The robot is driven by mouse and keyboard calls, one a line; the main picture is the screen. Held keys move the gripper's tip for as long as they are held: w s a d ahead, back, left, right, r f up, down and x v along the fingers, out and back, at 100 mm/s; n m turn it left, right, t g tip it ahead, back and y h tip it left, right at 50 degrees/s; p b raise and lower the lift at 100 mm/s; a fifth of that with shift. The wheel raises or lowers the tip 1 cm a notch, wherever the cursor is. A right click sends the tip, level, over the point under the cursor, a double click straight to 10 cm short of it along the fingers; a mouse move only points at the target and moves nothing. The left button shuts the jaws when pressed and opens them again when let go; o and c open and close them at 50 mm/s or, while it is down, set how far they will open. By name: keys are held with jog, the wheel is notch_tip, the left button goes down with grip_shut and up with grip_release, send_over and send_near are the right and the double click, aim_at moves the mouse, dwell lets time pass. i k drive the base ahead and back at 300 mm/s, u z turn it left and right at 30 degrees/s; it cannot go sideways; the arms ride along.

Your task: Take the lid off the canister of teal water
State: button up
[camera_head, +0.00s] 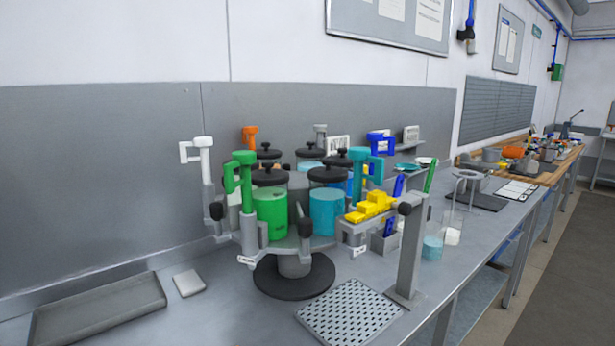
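The canister of teal water (327,210) stands upright at the front right of a round drum rack on the bench. Its black lid (328,175), with a small knob on top, sits on the canister.
Colored upright clamps ring the rack, including a green one (240,185) and a teal one (360,180). A yellow stepped piece (370,207) and a grey post (409,255) stand to the right. A perforated plate (349,312) and a shallow grey tray (95,306) lie in front.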

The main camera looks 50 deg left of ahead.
aim_at(328, 174)
jog(key=u, duration=1.15)
